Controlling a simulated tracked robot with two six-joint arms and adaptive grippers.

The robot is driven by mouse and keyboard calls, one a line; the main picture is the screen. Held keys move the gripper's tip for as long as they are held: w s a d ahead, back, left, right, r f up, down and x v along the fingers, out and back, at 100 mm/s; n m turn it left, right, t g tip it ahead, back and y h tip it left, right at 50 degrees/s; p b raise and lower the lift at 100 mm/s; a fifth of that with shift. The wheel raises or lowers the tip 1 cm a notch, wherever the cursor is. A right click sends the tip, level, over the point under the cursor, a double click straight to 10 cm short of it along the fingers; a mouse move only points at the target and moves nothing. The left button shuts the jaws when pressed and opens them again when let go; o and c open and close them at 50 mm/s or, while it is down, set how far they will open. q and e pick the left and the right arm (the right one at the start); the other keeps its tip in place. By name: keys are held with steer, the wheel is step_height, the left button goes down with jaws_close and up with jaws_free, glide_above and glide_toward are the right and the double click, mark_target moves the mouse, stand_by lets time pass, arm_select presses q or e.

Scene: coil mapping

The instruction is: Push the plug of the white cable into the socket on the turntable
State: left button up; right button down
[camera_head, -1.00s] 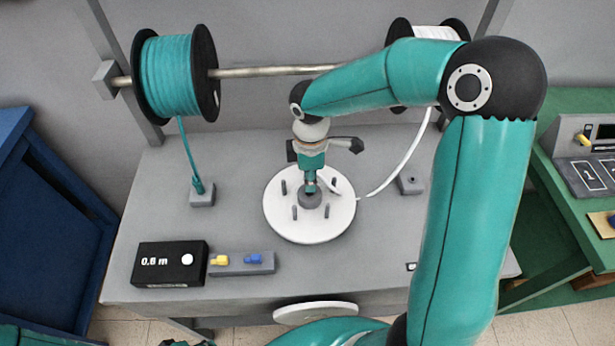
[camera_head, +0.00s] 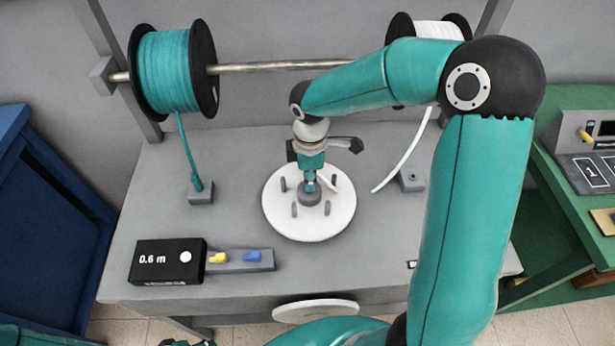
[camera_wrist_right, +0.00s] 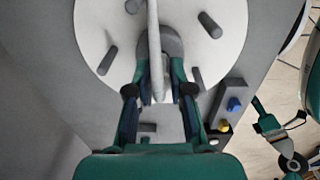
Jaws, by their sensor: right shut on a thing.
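The white turntable (camera_head: 335,225) lies on the grey bench, with several dark pegs around a grey hub (camera_head: 310,199). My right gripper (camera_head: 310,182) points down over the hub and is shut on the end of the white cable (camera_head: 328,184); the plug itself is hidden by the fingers. In the right wrist view the white cable (camera_wrist_right: 154,50) passes between the fingers (camera_wrist_right: 158,88), over the hub (camera_wrist_right: 172,44). I cannot tell how deep the plug sits in the socket. My left gripper (camera_wrist_right: 275,125) shows small at the right of the wrist view, away from the turntable.
A length of white cable (camera_head: 405,163) hangs from the white spool (camera_head: 436,28) with its end free. A teal spool (camera_head: 165,72) and its cable stand at left. A black 0.6 m box (camera_head: 168,262) with yellow and blue buttons sits at the front left.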

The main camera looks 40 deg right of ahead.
steer(key=c, duration=1)
jaws_free()
steer(key=shift+o, duration=0.2)
step_height(320, 180, up, 12)
